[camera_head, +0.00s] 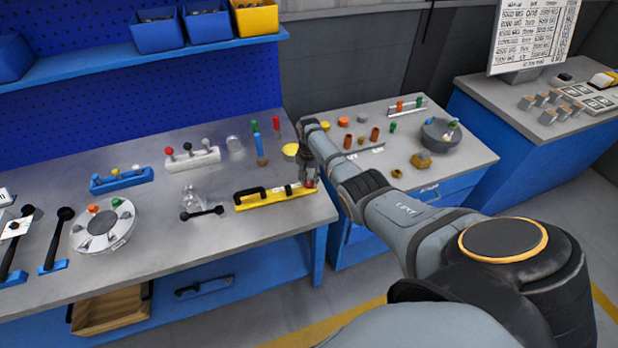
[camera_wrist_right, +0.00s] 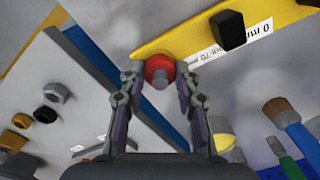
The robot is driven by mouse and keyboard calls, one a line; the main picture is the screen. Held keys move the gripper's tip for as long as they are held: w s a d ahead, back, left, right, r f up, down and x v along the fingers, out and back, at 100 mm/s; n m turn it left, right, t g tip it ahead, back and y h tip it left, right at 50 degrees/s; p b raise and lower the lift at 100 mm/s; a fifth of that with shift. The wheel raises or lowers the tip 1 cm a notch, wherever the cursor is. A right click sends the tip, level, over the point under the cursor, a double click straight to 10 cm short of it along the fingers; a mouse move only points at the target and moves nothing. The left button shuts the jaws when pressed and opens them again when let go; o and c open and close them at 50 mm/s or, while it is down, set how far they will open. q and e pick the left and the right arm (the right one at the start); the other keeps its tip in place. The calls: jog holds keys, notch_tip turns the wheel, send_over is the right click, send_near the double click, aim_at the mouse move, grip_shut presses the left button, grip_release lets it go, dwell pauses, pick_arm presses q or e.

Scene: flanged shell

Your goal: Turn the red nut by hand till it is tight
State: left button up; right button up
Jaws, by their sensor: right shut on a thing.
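The red nut (camera_wrist_right: 158,66) sits at the end of a yellow bar (camera_wrist_right: 185,42), with a grey stud end showing at its centre. It also shows as a small red spot in the head view (camera_head: 309,184), partly covered by my gripper. My right gripper (camera_wrist_right: 160,74) points down over the nut, one finger on each side, shut on it. The same gripper shows in the head view (camera_head: 308,178) at the bar's right end. The yellow bar in the head view (camera_head: 275,198) lies on the grey bench top and carries a black handle. My left gripper is not in view.
A black-ended bar (camera_head: 202,213) lies left of the yellow bar. A round grey holder (camera_head: 103,228) and a white rack (camera_head: 193,160) stand farther left. A yellow dome (camera_head: 290,149) is behind the gripper. The second bench (camera_head: 450,165) holds several small parts, beyond a gap.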

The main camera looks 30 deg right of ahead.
aim_at(309, 181)
jog(key=shift+m, duration=0.5)
dwell(0.3)
jog(key=o, duration=1.1)
jog(key=shift+o, duration=0.2)
jog(key=shift+r, duration=0.1)
notch_tip(309, 181, up, 12)
